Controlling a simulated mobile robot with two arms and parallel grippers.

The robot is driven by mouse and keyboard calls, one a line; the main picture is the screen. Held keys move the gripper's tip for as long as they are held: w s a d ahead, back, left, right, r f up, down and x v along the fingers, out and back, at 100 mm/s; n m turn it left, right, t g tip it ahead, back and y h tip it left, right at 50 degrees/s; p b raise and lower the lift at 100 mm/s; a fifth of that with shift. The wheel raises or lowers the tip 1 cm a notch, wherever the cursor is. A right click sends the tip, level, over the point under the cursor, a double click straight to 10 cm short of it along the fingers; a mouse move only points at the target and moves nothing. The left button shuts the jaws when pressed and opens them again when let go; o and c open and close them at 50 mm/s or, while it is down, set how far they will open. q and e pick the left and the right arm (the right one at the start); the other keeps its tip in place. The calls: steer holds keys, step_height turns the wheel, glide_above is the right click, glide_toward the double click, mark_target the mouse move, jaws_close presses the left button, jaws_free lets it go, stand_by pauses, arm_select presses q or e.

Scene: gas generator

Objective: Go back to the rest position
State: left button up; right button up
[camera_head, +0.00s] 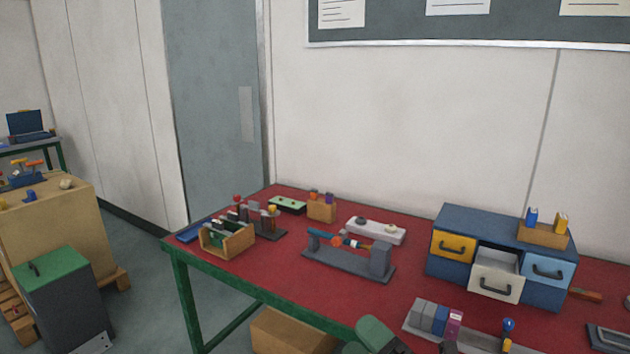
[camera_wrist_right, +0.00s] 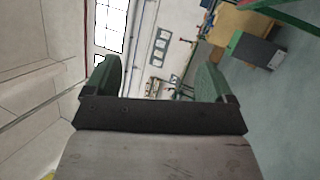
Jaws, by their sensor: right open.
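My right gripper (camera_head: 378,338) shows only in part at the bottom edge of the head view, in front of the red-topped table (camera_head: 290,275). One green finger is visible there; the rest is cut off. In the right wrist view, both green fingers of the right gripper (camera_wrist_right: 158,82) stand wide apart with nothing between them. It points out into the room, away from the tabletop. My left gripper is not in view.
The table holds a blue drawer cabinet (camera_head: 448,270) with its white drawer pulled out, a grey stand (camera_head: 345,262), a wooden box (camera_head: 228,241) and a grey tray (camera_head: 423,330). A cardboard box (camera_head: 290,335) sits below. A grey-green cabinet (camera_head: 65,305) stands left.

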steer(key=s+d+f+m+g+h, duration=0.2)
steer(key=s+d+f+m+h, duration=0.3)
steer(key=d+f+m+h, duration=0.9)
steer(key=s+f+m+g, duration=0.4)
steer(key=s+m+g, duration=0.15)
steer(key=s, duration=0.35)
steer(key=s+f+m+g, duration=0.4)
steer(key=s+m+g, duration=0.15)
steer(key=s, duration=0.45)
step_height(320, 180, down, 22)
steer(key=p, duration=0.2)
steer(key=s+d+f+g+p, duration=0.1)
steer(key=s+d+f+g, duration=0.1)
steer(key=s+f, duration=1.4)
steer(key=shift+s+f+h, duration=0.25)
steer(key=shift+f+h, duration=0.05)
steer(key=shift+f, duration=0.05)
